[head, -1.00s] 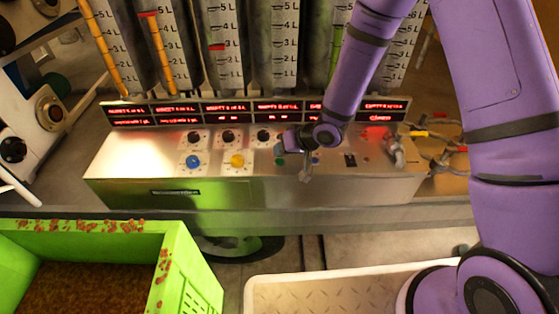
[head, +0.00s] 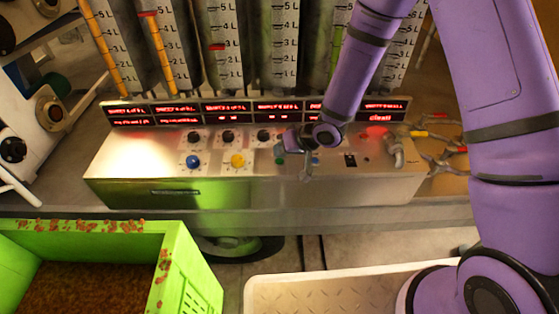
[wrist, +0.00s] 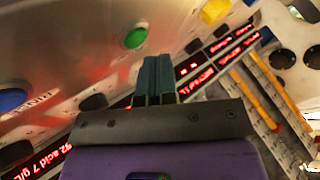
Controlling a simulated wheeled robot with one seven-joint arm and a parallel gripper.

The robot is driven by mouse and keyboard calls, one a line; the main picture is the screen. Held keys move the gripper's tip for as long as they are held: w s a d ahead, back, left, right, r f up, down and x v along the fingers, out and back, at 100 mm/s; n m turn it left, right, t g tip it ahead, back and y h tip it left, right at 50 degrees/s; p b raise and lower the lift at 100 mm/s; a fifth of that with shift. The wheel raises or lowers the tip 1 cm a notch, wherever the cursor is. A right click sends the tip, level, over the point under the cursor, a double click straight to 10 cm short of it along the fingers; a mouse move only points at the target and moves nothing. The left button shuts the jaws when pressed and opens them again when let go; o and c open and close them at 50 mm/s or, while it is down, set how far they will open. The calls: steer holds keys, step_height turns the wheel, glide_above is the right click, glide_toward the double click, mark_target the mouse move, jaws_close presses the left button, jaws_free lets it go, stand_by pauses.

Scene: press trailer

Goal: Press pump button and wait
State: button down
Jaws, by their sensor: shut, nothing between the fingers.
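A sloped metal control panel (head: 130,165) carries a left blue button (head: 193,161), a yellow button (head: 237,160) and a green button (head: 280,160). Another blue button (head: 316,161) sits just right of my gripper (head: 305,172), partly hidden by it. I cannot tell which is the pump button. In the wrist view my gripper (wrist: 154,68) is shut and empty, its tips near the green button (wrist: 136,37) but apart from it in the picture. Contact with the panel cannot be told. A yellow button (wrist: 215,11) and a blue button (wrist: 12,99) also show there.
Black knobs (head: 228,136) line the panel's upper row below red text displays (head: 225,112). Graduated tanks (head: 285,45) stand behind. A metal tap (head: 395,148) is at the panel's right. A green crate (head: 190,270) and a pale tray (head: 330,288) are in front.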

steer(key=shift+f, duration=0.1)
steer(key=shift+f, duration=0.3)
steer(key=shift+f, duration=0.35)
stand_by(0.8)
steer(key=shift+r, duration=0.8)
steer(key=shift+r, duration=0.1)
steer(key=shift+r, duration=2.4)
step_height(320, 180, up, 10)
glide_above(281, 160)
